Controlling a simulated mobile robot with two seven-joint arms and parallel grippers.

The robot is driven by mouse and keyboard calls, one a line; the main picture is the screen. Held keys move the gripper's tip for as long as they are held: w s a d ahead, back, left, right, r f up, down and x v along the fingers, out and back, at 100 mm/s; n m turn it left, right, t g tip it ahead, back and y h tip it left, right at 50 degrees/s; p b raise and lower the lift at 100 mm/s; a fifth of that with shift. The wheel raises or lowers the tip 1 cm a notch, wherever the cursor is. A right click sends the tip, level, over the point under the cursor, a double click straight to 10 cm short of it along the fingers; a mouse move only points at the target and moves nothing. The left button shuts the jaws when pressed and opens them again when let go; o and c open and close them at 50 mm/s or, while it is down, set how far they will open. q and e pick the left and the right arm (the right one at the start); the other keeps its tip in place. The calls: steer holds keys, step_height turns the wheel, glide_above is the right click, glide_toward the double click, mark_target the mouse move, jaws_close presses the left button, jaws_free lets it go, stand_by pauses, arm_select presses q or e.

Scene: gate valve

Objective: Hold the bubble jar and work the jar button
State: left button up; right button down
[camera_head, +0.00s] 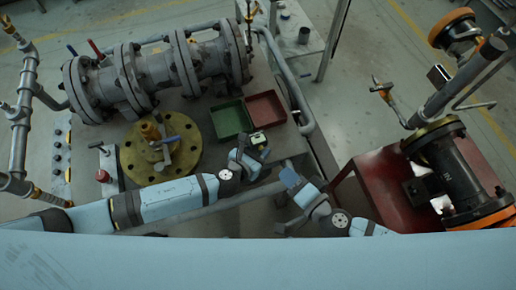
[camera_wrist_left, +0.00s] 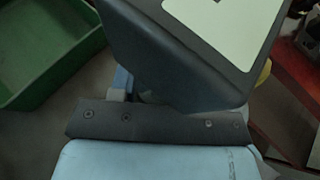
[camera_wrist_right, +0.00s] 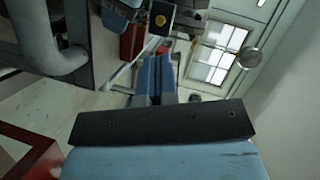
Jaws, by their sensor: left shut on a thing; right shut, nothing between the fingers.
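The bubble jar looks like a dark box with a pale top panel (camera_head: 258,139). In the left wrist view the jar (camera_wrist_left: 175,55) fills the upper middle and hides most of the fingers. A yellow button shows at its right edge (camera_wrist_left: 264,72). In the right wrist view the round yellow button (camera_wrist_right: 160,20) is on the jar's dark face, beyond my right fingertips. My right gripper (camera_head: 289,176) is shut and empty, to the right of the jar and apart from it.
A green tray (camera_head: 231,119) and a red tray (camera_head: 265,107) lie just behind the jar. A large grey valve pipe (camera_head: 150,75) and a brass flange (camera_head: 135,160) stand left. A red stand (camera_head: 385,190) with a dark pipe is at right.

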mark_target(261, 148)
steer(key=s+n+g, duration=0.1)
steer(key=n+g, duration=0.1)
steer(key=n, duration=0.9)
steer(key=s+a+f+n+g+y, duration=0.1)
steer(key=n+g, duration=0.1)
steer(key=n, duration=0.9)
steer(key=s+a+n+g+y, duration=0.1)
steer(key=n+g, duration=0.1)
steer(key=n, duration=0.9)
steer(key=shift+s+f, duration=0.2)
steer(key=shift+f, duration=0.2)
steer(key=shift+w, duration=0.1)
steer(key=w+a, duration=0.3)
steer(key=w, duration=0.5)
steer(key=shift+w+a, duration=0.1)
steer(key=shift+a, duration=0.05)
steer(key=shift+w+a, duration=0.1)
steer(key=shift+w, duration=0.2)
